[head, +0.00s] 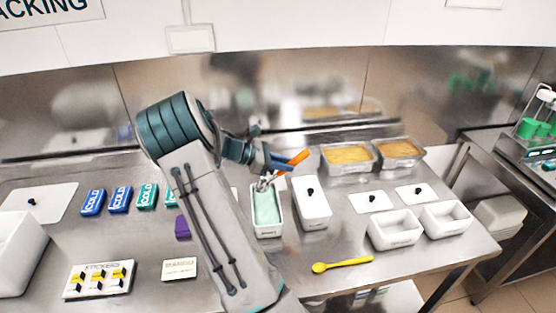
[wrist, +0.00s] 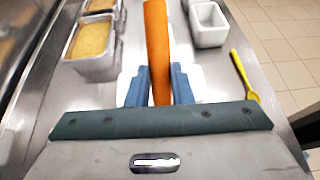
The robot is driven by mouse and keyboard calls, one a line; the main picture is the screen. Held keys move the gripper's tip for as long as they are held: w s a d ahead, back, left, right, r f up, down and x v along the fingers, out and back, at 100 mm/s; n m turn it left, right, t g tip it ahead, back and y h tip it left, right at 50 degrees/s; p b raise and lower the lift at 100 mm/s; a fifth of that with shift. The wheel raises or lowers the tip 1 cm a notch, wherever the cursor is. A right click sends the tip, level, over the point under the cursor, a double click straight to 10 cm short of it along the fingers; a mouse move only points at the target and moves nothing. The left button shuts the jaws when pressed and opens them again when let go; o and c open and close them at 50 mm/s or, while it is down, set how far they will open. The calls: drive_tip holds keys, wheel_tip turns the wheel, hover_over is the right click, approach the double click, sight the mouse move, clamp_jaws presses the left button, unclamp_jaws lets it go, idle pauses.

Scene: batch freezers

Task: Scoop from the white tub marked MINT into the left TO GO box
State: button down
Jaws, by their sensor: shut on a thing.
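A white tub (head: 267,232) with pale green content stands near the middle of the counter in the head view; I cannot read its marking. My gripper (head: 280,163) is shut on the orange handle (head: 299,158) of a scoop, above the back end of this tub. The handle also shows upright between the blue fingers of my gripper (wrist: 159,88) in the wrist view. The scoop's metal head (head: 264,183) is at the tub's back end; I cannot tell whether it touches the content. The left white box (head: 393,238) stands open and looks empty at the right.
A second open white box (head: 446,220) stands right of it. A lidded white tub (head: 312,208) stands beside the green one. Two metal pans (head: 349,167) with yellow content stand behind. A yellow spoon (head: 342,264) lies in front. Flat lids (head: 375,206) lie behind the boxes.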

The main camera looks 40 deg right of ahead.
drive_tip(key=shift+s+d+f+b, duration=0.1)
drive_tip(key=shift+f+b, duration=0.15)
drive_tip(key=shift+f, duration=0.1)
drive_tip(key=shift+s+d+f+b, duration=0.1)
drive_tip(key=shift+f+b, duration=0.15)
drive_tip(key=shift+f, duration=0.1)
drive_tip(key=shift+f+b, duration=2.55)
drive_tip(key=shift+f, duration=0.7)
drive_tip(key=d+r+t+y+p, duration=0.1)
drive_tip(key=y+p, duration=0.1)
drive_tip(key=p, duration=0.1)
drive_tip(key=s+d+r+t+y+p, duration=0.1)
drive_tip(key=p, duration=0.1)
drive_tip(key=s+r+t+y+p, duration=0.1)
drive_tip(key=y+p, duration=0.1)
drive_tip(key=p, duration=0.1)
drive_tip(key=shift+d+r+t+y+p, duration=0.1)
drive_tip(key=shift+d+t+y+p, duration=0.2)
drive_tip(key=shift+d+t, duration=0.1)
